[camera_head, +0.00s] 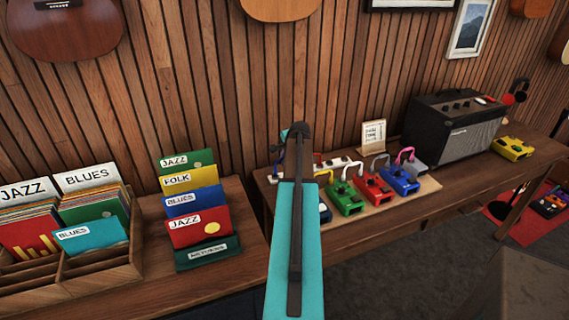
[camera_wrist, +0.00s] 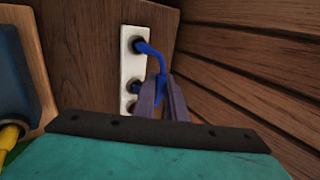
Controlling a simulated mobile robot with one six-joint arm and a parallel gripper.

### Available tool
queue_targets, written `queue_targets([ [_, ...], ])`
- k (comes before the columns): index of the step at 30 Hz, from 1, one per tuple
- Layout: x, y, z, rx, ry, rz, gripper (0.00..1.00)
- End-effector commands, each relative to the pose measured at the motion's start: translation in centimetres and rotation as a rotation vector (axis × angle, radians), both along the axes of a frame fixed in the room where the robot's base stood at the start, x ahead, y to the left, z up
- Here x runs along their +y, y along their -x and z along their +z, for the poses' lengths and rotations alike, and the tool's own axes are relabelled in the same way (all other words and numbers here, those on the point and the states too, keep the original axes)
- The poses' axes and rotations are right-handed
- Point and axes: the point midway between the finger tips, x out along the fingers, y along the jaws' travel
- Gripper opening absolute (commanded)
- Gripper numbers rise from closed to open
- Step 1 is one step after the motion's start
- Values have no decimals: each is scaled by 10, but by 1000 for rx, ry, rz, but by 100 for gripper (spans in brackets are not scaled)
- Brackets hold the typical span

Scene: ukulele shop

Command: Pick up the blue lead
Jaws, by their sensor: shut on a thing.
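The blue lead (camera_wrist: 152,50) shows in the wrist view. Its upper end meets the top socket of a white socket strip (camera_wrist: 131,66), and it curves over and down to my gripper (camera_wrist: 164,84). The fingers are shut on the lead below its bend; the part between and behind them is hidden. In the head view my turquoise arm reaches to the back of the pedal board, and my gripper (camera_head: 298,132) is mostly hidden behind its dark end. A small blue piece shows just left of it, too small to tell what it is.
A pedal board (camera_head: 428,188) with several coloured pedals lies right of my arm. A black amplifier (camera_head: 452,128) stands beyond it. Record sleeves (camera_head: 195,200) and a wooden record crate (camera_head: 95,272) stand left.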

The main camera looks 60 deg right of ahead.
Motion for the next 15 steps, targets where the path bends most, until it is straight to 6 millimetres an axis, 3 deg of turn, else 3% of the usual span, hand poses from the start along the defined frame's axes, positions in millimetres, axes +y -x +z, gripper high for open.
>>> queue_targets([
  [15, 0, 0, 62, -1, 2, -1, 0],
])
